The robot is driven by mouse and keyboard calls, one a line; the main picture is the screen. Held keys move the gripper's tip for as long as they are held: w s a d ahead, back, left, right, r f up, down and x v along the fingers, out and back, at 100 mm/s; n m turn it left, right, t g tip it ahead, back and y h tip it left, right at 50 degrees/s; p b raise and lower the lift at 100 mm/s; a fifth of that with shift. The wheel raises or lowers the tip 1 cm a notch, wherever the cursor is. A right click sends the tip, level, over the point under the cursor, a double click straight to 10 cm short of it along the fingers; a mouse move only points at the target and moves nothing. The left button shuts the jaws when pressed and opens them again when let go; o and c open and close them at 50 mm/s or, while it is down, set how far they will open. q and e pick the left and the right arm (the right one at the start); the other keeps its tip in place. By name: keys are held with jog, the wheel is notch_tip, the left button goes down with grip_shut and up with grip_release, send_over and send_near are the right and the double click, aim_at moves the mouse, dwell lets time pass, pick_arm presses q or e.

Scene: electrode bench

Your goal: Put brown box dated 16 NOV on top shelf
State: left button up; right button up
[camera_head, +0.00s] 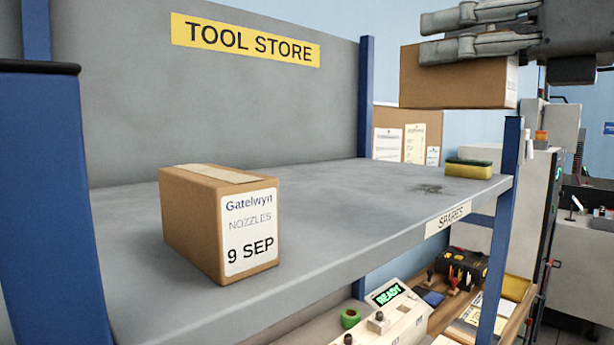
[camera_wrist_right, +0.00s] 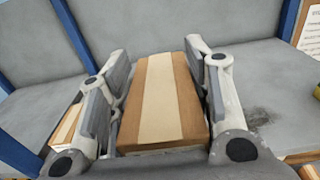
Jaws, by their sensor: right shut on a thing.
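My right gripper (camera_head: 480,32) is shut on a brown box (camera_head: 455,78). It holds the box in the air, high at the upper right in the head view. The box's label is edge-on at its right end, and its date cannot be read. In the right wrist view the same box (camera_wrist_right: 160,105), with a pale tape strip, lies between both fingers, with the grey shelf (camera_wrist_right: 270,75) beneath. The shelf also shows in the head view (camera_head: 330,210), with a "SPARES" tag on its front edge. My left gripper is not in view.
Another brown box (camera_head: 195,215) labelled "9 SEP" stands on the shelf's left part. A yellow-green sponge (camera_head: 468,169) lies at the right end. The shelf middle is clear, with a dark smudge near the sponge. Blue posts (camera_head: 366,95) flank the shelf.

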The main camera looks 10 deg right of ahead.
jog(key=shift+w+a+f+p, duration=0.1)
jog(key=shift+a+f+p, duration=0.1)
jog(key=shift+a+p, duration=0.3)
jog(key=shift+a+f+p, duration=0.2)
jog(key=shift+a+p, duration=0.05)
jog(key=shift+a, duration=0.3)
jog(key=w+a+f+p, duration=0.1)
jog(key=a+f, duration=0.2)
jog(key=w+a+f+p, duration=0.1)
jog(key=w+a+f, duration=0.1)
jog(key=a+f, duration=0.1)
jog(key=w+a+f+p, duration=0.1)
jog(key=a+f+p, duration=0.1)
jog(key=f, duration=0.3)
jog(key=shift+w+a+f, duration=0.15)
jog(key=shift+w+a, duration=0.15)
jog(key=shift+a, duration=0.35)
jog(key=shift+w+f, duration=0.1)
jog(key=shift+f, duration=0.1)
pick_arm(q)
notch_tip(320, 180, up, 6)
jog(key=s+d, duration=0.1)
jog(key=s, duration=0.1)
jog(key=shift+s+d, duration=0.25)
pick_arm(e)
jog(key=shift+d, duration=0.15)
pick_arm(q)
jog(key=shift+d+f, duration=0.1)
